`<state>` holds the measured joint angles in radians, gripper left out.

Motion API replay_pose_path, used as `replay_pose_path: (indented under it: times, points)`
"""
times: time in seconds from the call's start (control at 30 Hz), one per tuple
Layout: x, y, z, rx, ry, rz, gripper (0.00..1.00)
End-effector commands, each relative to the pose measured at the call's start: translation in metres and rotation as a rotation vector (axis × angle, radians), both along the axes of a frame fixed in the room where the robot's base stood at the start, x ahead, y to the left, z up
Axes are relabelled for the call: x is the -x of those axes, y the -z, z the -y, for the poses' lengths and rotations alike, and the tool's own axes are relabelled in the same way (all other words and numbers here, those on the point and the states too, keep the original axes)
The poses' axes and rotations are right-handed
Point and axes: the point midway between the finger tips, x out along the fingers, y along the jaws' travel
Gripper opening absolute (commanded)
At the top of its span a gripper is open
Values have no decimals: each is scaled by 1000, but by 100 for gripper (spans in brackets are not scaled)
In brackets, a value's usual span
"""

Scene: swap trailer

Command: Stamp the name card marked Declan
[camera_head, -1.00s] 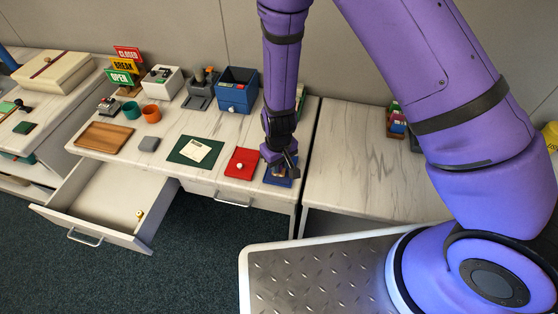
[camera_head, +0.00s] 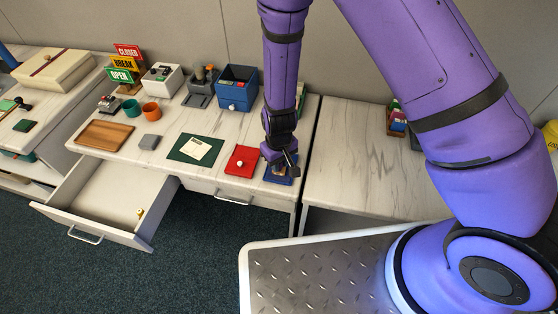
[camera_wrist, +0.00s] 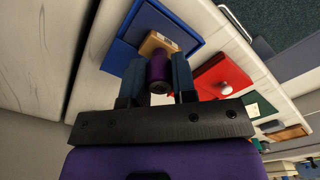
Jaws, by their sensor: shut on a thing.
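My gripper (camera_wrist: 158,72) is shut on the purple handle (camera_wrist: 160,68) of a stamp, which shows in the wrist view. The stamp has a tan block (camera_wrist: 157,42) at its far end, over a blue tray (camera_wrist: 185,28). I cannot tell whether the block touches the tray. In the head view my gripper (camera_head: 284,160) is above the blue tray (camera_head: 292,181) at the right front of the desk, and hides the stamp. A pale card (camera_head: 197,149) lies on a dark green mat (camera_head: 178,156); its writing is too small to read.
A red pad (camera_head: 235,169) with a white knob lies between the mat and the blue tray. An open drawer (camera_head: 110,190) juts out at the left front. A blue box (camera_head: 238,90), cups (camera_head: 151,109) and a wooden tray (camera_head: 103,134) stand on the desk.

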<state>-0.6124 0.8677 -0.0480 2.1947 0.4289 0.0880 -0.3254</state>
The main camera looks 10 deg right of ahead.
Motion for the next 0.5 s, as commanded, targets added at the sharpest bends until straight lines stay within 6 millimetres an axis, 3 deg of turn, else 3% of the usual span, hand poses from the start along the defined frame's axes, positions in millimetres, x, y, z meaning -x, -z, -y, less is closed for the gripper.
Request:
replay_pose_path:
  times: [0.5]
  points:
    - [0,5,0,0,0,-1,10]
